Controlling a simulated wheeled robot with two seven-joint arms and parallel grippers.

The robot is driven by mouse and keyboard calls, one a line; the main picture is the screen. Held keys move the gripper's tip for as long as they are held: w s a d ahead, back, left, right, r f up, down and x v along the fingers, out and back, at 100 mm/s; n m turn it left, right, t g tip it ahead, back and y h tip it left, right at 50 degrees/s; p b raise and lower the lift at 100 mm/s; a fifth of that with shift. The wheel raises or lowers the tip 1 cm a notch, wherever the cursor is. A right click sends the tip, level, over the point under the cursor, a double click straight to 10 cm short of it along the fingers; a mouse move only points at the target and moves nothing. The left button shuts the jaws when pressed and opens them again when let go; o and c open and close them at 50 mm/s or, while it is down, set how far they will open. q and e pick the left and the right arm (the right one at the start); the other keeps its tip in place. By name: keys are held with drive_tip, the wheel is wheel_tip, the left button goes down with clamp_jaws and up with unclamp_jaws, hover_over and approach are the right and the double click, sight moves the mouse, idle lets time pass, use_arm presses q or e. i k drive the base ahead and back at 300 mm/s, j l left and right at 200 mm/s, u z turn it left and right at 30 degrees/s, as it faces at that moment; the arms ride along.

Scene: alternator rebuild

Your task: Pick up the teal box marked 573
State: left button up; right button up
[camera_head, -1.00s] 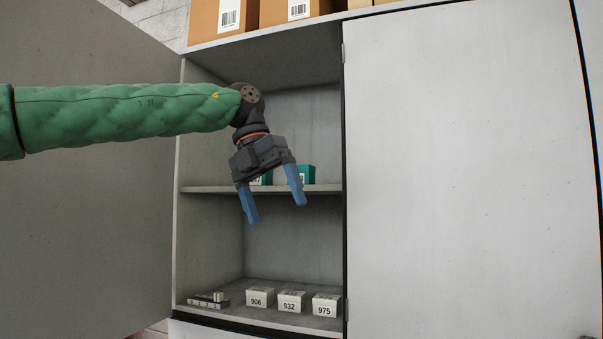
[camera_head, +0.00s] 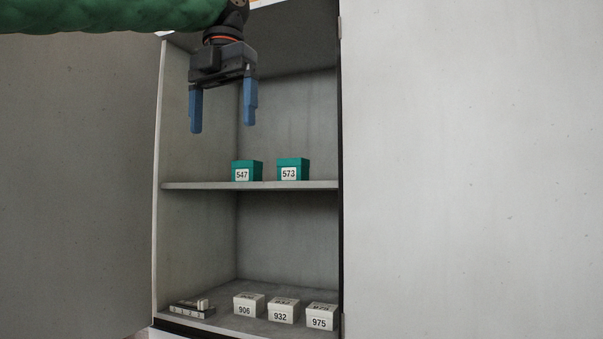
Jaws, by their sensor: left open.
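The teal box marked 573 (camera_head: 293,165) sits on the middle shelf of the cabinet, right of a second teal box marked 547 (camera_head: 246,166). The two boxes stand apart, with their labels facing me. My left gripper (camera_head: 222,128) is open and empty, its blue fingers pointing down. In the picture it is above and to the left of the box marked 573. It touches neither box. My right gripper is not in view.
The middle shelf (camera_head: 200,185) has bare room left of the boxes. White boxes marked 906 (camera_head: 249,309), 932 (camera_head: 283,316) and 975 (camera_head: 321,322) stand on the bottom shelf beside a small metal part (camera_head: 192,309). Cabinet doors (camera_head: 470,170) flank the opening.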

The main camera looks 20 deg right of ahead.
sight(289, 168)
drive_tip(key=i+l, duration=0.9)
drive_tip(key=l, duration=0.1)
